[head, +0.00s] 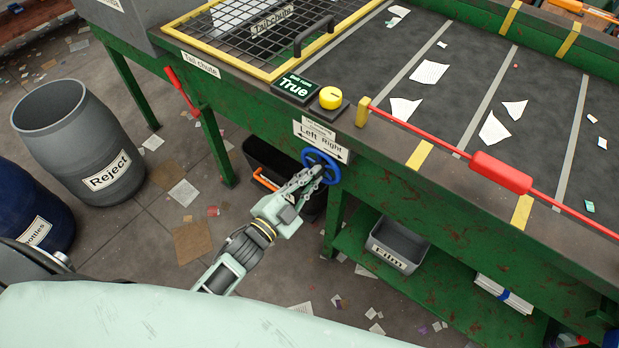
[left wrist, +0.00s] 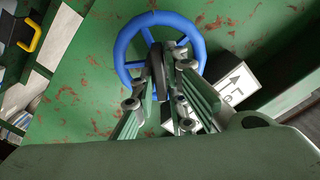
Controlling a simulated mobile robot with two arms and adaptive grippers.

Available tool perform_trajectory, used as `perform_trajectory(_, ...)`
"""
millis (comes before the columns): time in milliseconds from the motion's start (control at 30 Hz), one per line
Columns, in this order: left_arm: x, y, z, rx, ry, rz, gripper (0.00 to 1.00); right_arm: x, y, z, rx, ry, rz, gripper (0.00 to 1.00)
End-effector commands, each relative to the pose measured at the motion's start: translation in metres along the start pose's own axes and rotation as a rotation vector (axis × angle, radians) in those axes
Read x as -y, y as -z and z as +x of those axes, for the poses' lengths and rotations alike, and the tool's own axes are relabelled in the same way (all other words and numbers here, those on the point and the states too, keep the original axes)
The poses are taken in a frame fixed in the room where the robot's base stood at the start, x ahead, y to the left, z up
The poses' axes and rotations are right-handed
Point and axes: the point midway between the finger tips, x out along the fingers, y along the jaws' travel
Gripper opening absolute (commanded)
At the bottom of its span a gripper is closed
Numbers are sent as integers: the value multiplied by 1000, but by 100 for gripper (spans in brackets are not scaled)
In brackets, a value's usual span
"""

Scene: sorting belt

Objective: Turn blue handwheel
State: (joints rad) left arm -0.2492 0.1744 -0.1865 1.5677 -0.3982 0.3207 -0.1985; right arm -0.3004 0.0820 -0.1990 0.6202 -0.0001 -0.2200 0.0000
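The blue handwheel (head: 321,166) is on the green side wall of the belt frame, just below the sign reading "Left Right" (head: 321,134). My left gripper (head: 311,177) reaches it from below left, its fingertips at the wheel. In the left wrist view the blue rim (left wrist: 127,44) shows above and to both sides of the fingers (left wrist: 168,62). My right gripper is not in view.
A yellow button (head: 330,97) and a "True" display (head: 295,87) sit on the edge above. A red bar (head: 500,172) runs along the belt's near side. A black bin (head: 262,158) stands below the wheel, a "Film" bin (head: 398,244) on the lower shelf.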

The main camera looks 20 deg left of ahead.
Motion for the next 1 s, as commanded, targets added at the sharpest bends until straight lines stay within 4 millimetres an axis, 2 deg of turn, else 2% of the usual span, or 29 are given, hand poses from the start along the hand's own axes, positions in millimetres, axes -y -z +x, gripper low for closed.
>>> perform_trajectory(33,0,0,0,0,0,0,20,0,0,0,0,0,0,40)
perform_trajectory(133,0,0,0,0,0,-1,28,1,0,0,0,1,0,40)
perform_trajectory(433,0,0,-1,1,0,-1,28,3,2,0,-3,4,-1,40)
perform_trajectory(533,-1,-1,-8,2,-1,-2,28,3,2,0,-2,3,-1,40)
perform_trajectory(667,-1,-1,-28,4,-3,-2,28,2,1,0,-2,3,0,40)
perform_trajectory(1000,-1,-1,-98,3,-2,-1,28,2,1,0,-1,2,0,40)
